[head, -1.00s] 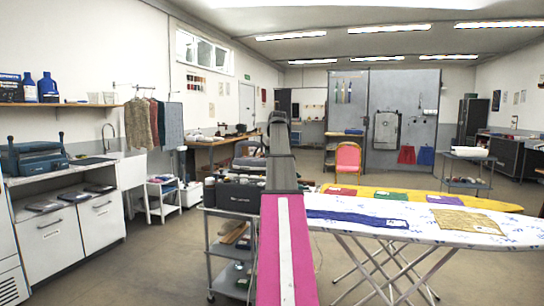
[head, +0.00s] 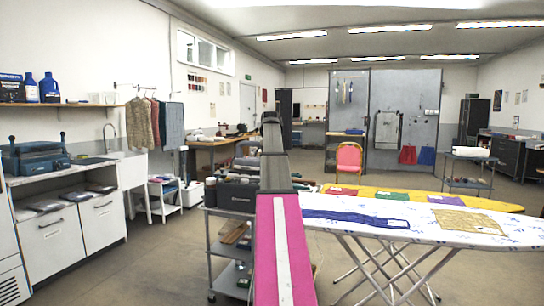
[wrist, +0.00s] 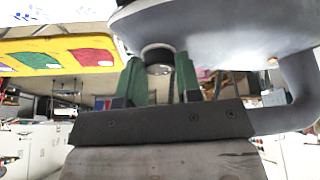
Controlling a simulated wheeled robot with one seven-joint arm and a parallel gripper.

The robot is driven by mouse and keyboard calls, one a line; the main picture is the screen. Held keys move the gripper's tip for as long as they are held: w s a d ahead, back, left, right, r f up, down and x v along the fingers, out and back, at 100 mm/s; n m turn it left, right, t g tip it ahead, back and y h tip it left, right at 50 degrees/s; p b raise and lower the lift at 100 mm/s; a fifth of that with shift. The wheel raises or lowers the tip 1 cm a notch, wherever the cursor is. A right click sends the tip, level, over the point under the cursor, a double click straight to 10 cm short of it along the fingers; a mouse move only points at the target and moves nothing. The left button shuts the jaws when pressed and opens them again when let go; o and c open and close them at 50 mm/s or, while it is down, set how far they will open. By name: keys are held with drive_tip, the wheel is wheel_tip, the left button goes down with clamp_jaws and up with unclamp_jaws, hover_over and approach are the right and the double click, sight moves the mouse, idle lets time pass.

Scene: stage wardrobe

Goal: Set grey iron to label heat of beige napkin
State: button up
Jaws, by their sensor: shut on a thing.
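The grey iron (wrist: 220,30) fills the top right of the wrist view, its handle curving down at the right edge. My gripper (wrist: 160,75) has its green fingers on either side of a dark round knob with a silver end (wrist: 158,62) under the iron's body, and is shut on it. The knob's setting cannot be read. The beige napkin (head: 468,222) looks mustard-beige and lies flat on the white ironing board (head: 500,241) in the head view. A small pale label shows on it, too small to read. My arm hides the gripper in the head view.
A navy cloth (head: 355,218) lies on the white board. Behind, a yellow board (head: 490,206) carries red (head: 342,191), green (head: 392,195) and purple (head: 447,200) cloths. A grey trolley (head: 212,250) stands left of my arm. Floor at left is clear.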

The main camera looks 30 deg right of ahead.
drive_tip(key=o, duration=0.9)
drive_tip(key=shift+o, duration=0.2)
drive_tip(key=v, duration=1)
drive_tip(key=shift+r, duration=0.4)
drive_tip(key=shift+a, duration=0.1)
